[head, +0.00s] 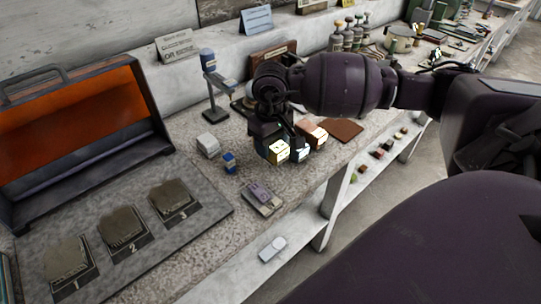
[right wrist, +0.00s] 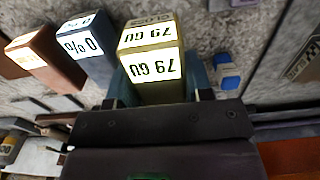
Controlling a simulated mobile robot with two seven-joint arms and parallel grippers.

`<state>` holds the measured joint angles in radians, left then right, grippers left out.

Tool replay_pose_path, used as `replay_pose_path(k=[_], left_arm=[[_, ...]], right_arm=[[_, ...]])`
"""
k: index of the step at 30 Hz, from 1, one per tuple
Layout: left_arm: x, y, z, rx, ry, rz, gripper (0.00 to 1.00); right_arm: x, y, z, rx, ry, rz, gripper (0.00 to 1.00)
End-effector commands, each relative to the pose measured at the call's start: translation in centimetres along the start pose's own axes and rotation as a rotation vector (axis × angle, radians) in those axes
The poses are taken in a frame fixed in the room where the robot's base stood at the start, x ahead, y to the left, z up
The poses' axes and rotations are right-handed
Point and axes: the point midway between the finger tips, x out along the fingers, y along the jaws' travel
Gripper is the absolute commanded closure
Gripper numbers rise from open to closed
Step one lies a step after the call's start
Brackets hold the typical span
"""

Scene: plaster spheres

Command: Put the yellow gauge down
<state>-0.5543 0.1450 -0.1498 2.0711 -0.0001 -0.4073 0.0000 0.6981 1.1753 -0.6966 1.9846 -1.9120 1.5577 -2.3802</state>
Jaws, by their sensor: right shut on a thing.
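The yellow gauge (head: 274,151) is a small block with a white label; the right wrist view shows it close up (right wrist: 152,62), its label reading "79 GU". My right gripper (head: 270,137) is shut on it from behind, one finger on each side in the right wrist view (right wrist: 160,85). The gauge is over the stone counter (head: 235,190); I cannot tell whether its underside touches. A blue gauge (head: 299,152) and a copper-coloured gauge (head: 318,136) stand beside it; they show in the right wrist view too (right wrist: 88,45), (right wrist: 40,55). My left gripper is out of view.
A small blue bottle (head: 229,162), a white block (head: 208,145) and a purple-grey device (head: 262,199) lie left of and before my gripper. An open orange-lined case (head: 75,120) and numbered plates (head: 123,228) occupy the left. A lower shelf (head: 290,237) runs below the counter's front edge.

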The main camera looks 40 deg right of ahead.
Motion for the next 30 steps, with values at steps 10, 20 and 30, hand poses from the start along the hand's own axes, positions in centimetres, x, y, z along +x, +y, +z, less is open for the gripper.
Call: replay_pose_path(k=[10,20,30], left_arm=[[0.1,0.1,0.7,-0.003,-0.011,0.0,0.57],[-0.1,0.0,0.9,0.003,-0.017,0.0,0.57],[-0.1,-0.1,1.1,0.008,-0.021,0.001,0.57]], right_arm=[[4.0,0.0,0.1,0.0,-0.003,-0.001,0.72],[4.3,0.0,0.0,-0.001,-0.001,0.001,0.72],[4.5,0.0,0.1,-0.001,-0.001,0.0,0.28]])
